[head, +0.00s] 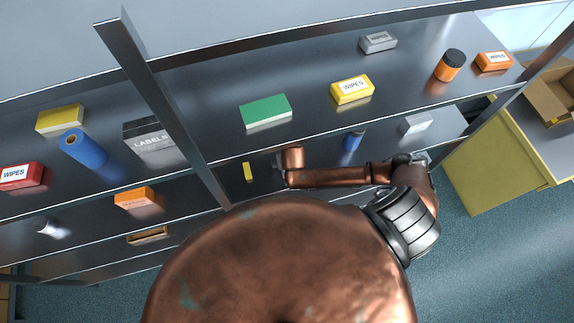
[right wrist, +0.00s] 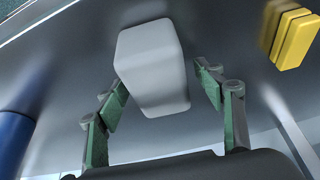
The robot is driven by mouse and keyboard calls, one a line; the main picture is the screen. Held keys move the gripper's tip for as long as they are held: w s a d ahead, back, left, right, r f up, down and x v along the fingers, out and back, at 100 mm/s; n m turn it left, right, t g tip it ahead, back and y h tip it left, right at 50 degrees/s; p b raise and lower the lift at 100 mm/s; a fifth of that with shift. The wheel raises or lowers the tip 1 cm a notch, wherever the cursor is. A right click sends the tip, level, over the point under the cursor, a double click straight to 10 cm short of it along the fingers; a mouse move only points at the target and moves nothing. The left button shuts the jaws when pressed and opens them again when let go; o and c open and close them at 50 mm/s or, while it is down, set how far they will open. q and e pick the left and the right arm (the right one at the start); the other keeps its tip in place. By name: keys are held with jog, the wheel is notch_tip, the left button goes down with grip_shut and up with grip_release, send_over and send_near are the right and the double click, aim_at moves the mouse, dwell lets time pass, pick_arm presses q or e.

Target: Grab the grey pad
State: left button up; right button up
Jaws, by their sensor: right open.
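The grey pad (right wrist: 150,62) is a pale, rounded block in the middle of the right wrist view. My right gripper (right wrist: 162,84) is open, with its green-and-grey fingers on either side of the pad's image. The left finger appears close to the pad's edge, and a gap shows before the right finger. I cannot tell whether either touches. In the head view my right arm reaches into a lower shelf and the gripper (head: 278,160) is small and partly hidden there; I cannot make out the pad. My left gripper is not in view.
A yellow block (right wrist: 296,40) lies right of the pad and a blue cylinder (right wrist: 12,140) left of it in the wrist view. In the head view, the shelf above holds a green box (head: 265,110) and a yellow wipes box (head: 351,89). A metal upright (head: 165,95) stands left.

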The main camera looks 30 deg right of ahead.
jog(key=shift+c, duration=0.6)
jog(key=c, duration=1.1)
jog(key=shift+c, duration=0.2)
jog(key=shift+r, duration=0.1)
